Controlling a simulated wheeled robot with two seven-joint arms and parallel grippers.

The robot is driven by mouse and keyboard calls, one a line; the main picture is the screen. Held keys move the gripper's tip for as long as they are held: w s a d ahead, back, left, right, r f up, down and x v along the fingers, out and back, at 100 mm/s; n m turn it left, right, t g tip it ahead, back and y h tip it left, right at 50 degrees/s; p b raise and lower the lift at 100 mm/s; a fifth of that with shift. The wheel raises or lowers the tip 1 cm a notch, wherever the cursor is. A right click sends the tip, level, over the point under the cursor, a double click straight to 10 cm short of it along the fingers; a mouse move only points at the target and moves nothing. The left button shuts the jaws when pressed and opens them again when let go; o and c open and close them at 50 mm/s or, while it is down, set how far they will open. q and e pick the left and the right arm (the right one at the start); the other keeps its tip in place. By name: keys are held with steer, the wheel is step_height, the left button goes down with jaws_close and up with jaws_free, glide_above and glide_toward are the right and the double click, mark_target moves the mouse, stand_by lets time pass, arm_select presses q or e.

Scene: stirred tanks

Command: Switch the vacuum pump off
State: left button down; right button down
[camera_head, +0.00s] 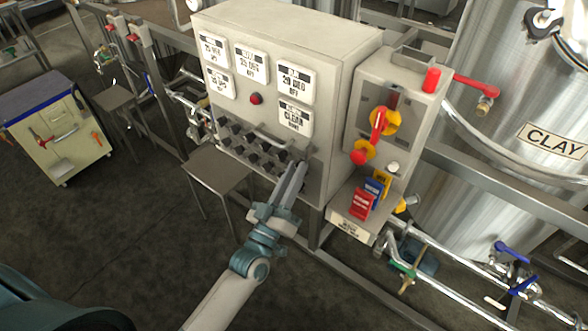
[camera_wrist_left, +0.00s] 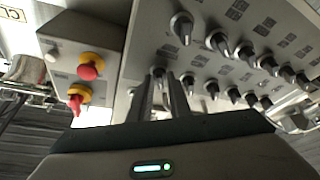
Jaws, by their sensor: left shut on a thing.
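The grey control panel (camera_head: 268,100) carries several black knob switches (camera_head: 247,143) in rows on its lower front. In the left wrist view the knobs (camera_wrist_left: 217,42) show with small labels too blurred to read, so I cannot tell which one is the vacuum pump's. My left gripper (camera_head: 296,167) is at the lower right of the knob rows. In the left wrist view its two fingers (camera_wrist_left: 163,78) are close together on a dark knob (camera_wrist_left: 158,73) at the end of a row; the fingers hide part of it. My right gripper is not in view.
Right of the panel, a grey box (camera_head: 412,88) carries red-and-yellow switches (camera_head: 380,123). Red, blue and yellow tags (camera_head: 363,203) sit below. A steel tank (camera_head: 530,90), labelled CLAY, and pipes with valves (camera_head: 513,283) are at the right. A small table (camera_head: 216,172) stands at the panel's left.

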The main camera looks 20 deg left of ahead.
arm_select(q)
steer(key=shift+n, duration=0.3)
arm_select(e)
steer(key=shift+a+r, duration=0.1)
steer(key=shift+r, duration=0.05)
arm_select(q)
steer(key=c, duration=1.9)
jaws_free()
steer(key=shift+o, duration=0.2)
steer(key=shift+s, duration=0.1)
